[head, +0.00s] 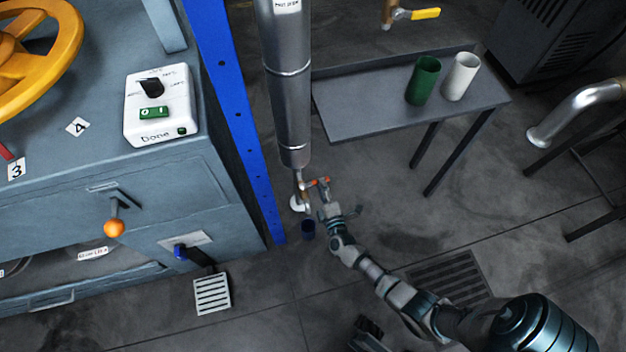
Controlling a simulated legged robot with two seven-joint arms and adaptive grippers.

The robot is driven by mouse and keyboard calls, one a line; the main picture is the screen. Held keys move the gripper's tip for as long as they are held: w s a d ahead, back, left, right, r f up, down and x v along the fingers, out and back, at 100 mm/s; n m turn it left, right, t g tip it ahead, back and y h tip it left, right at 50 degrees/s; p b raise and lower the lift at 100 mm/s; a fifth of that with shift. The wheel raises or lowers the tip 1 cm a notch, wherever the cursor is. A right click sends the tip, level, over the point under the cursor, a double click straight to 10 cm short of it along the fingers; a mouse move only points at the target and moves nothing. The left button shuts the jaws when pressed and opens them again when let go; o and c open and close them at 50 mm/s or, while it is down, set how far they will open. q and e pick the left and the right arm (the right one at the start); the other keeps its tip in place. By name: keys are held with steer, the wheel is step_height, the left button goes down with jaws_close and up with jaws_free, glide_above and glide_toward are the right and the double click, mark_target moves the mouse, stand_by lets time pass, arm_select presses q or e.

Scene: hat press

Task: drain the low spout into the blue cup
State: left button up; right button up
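The low spout (297,202) hangs at the bottom end of the silver hot pipe (287,90). A small valve with an orange-red handle (320,182) sticks out to its right. The dark blue cup (308,230) stands upright on the floor just below the spout; its contents cannot be made out. My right gripper (337,203) is right beside the valve handle, above and to the right of the cup. Its fingers look spread, one standing out to the right, and I see nothing held between them. Whether it touches the handle is unclear.
A blue post (236,110) and grey press cabinet (90,215) stand left of the pipe. A grey table (365,118) holds a green cup (423,82) and a white cup (460,77). A yellow-handled tap (410,14) is above. A floor grate (447,278) lies right.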

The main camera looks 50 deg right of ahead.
steer(key=shift+b+x, duration=0.35)
steer(key=shift+x, duration=0.8)
steer(key=shift+w+d, duration=0.1)
steer(key=shift+d, duration=0.05)
jaws_close()
